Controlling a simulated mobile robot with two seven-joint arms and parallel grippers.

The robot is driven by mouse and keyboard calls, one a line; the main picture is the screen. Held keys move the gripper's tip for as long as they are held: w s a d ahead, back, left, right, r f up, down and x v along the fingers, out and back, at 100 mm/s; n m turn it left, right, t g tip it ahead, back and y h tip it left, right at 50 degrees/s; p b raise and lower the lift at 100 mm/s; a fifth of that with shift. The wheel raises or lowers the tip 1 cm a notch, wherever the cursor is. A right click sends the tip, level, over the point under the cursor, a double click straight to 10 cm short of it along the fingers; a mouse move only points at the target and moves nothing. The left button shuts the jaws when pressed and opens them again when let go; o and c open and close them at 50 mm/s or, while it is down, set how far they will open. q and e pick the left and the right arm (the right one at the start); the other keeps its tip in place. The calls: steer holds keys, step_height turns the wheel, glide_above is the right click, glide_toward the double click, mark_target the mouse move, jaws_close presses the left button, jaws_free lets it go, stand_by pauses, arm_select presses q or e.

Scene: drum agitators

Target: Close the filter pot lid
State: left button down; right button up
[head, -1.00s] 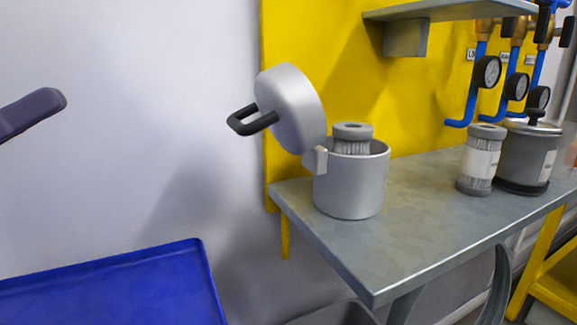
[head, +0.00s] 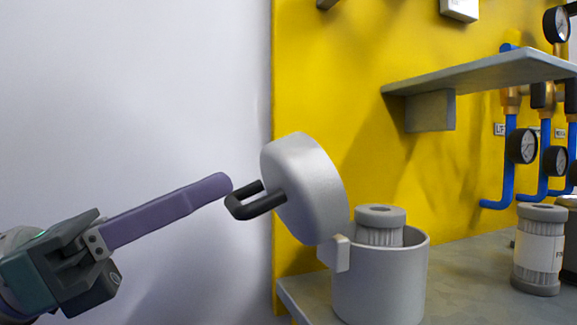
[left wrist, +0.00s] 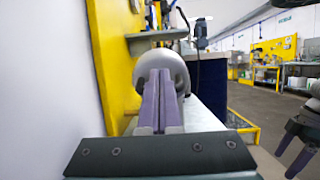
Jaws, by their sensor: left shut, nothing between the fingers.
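The filter pot (head: 380,285) is a silver cylinder on the grey bench, with a grey ribbed filter (head: 380,225) standing up out of it. Its lid (head: 310,185) is hinged at the pot's left rim and stands tilted open, its black handle (head: 262,203) pointing left. My left gripper (head: 225,184) is shut and empty, its purple fingertips close to the handle's left end; contact is unclear. My right gripper (left wrist: 286,158) shows at that view's right edge, fingers apart.
A grey shelf (head: 480,80) juts from the yellow panel (head: 345,60) above the bench. A labelled filter cylinder (head: 538,250) stands on the bench to the right, near blue pipes (head: 508,160) with gauges.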

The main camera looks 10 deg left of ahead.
arm_select(q)
steer(key=shift+x, duration=1.35)
